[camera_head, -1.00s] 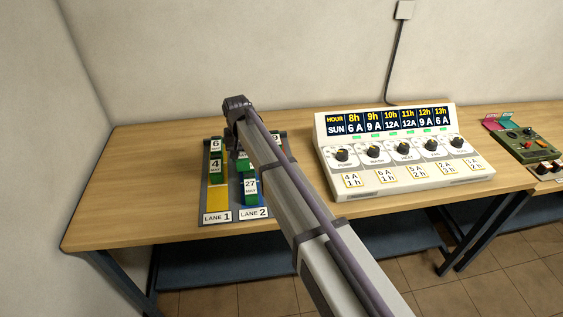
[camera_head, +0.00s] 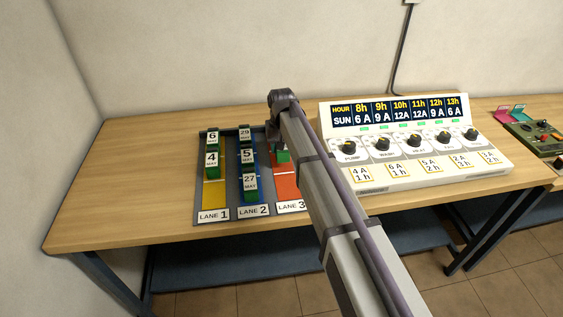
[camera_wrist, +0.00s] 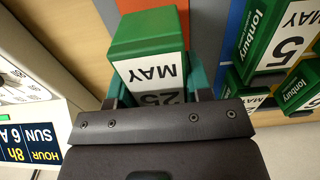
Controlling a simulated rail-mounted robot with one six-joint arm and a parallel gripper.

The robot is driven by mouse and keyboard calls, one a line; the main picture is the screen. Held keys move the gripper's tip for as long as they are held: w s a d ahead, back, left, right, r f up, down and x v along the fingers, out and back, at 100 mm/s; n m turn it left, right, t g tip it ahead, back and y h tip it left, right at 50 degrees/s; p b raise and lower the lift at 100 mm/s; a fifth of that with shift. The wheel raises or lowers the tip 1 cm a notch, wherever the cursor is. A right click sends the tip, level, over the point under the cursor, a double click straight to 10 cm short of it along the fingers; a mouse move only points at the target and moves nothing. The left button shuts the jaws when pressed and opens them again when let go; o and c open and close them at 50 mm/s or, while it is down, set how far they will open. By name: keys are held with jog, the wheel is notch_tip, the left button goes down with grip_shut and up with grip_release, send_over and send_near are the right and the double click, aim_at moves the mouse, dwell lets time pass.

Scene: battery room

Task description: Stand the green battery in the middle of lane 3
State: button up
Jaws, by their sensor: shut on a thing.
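My gripper (camera_wrist: 158,95) is shut on a green battery (camera_wrist: 150,38) with a white label reading MAY 25, upside down in the wrist view. In the head view this battery (camera_head: 282,156) shows partly below my gripper (camera_head: 276,138), over the back part of lane 3 (camera_head: 287,186), the orange-red lane. My arm hides part of that lane. Whether the battery touches the lane floor is unclear. The front part of lane 3 that shows is bare.
Lane 2, blue, holds batteries labelled 29, 5 (camera_head: 247,157) and 27 (camera_head: 250,182). Lane 1 (camera_head: 213,195), yellow, holds batteries 6 and 4 (camera_head: 212,160) at its back, with its front bare. A white control panel (camera_head: 360,165) with knobs stands close to the right.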

notch_tip(320, 180, down, 4)
jog(key=b, duration=0.4)
jog(key=shift+r+p, duration=0.3)
jog(key=shift+f, duration=0.2)
jog(key=o, duration=1.3)
